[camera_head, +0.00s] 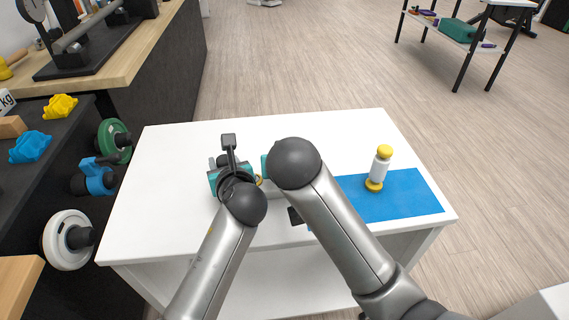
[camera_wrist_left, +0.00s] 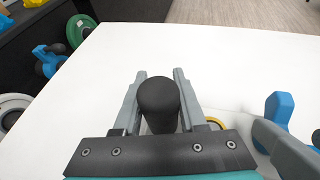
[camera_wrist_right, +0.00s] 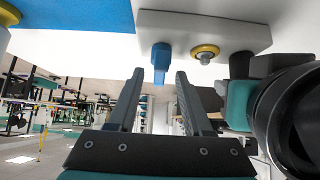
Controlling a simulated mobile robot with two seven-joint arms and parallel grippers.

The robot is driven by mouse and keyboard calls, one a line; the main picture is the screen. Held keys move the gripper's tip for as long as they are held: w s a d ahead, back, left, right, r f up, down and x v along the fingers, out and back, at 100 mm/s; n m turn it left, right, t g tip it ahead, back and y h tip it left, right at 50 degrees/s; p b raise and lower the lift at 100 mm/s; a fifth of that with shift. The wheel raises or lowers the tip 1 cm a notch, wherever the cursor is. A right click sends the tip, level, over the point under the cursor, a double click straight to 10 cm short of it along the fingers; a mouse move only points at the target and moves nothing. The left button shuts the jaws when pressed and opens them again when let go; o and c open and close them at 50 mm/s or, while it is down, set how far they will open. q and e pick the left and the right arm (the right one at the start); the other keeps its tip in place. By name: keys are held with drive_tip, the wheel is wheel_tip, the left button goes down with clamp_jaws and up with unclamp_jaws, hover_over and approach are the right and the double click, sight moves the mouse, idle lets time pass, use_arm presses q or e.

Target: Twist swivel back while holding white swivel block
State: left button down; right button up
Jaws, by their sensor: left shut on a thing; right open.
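My left gripper (camera_wrist_left: 158,78) is shut on a black cylindrical handle (camera_wrist_left: 158,98) standing between its fingers. In the right wrist view, the white swivel block (camera_wrist_right: 180,28) carries a blue swivel piece (camera_wrist_right: 161,56) and a yellow ring (camera_wrist_right: 205,50) with a metal tip. The black handle (camera_wrist_right: 240,64) meets this block at its right end, beside the left gripper. My right gripper (camera_wrist_right: 158,80) is open, its fingertips near the blue piece, with no visible grip on it. The blue piece also shows in the left wrist view (camera_wrist_left: 279,112). In the head view, my arms hide most of the block.
The white table (camera_head: 160,215) has a blue mat (camera_head: 405,200) on its right, where a white and yellow dumbbell-shaped object (camera_head: 379,168) stands. A dark rack with green (camera_head: 114,141) and white (camera_head: 66,240) discs is close on the left. The table's far side is clear.

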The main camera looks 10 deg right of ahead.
drive_tip(key=v, duration=1)
use_arm(q)
drive_tip(key=shift+c, duration=1.9)
unclamp_jaws()
drive_tip(key=shift+s, duration=0.1)
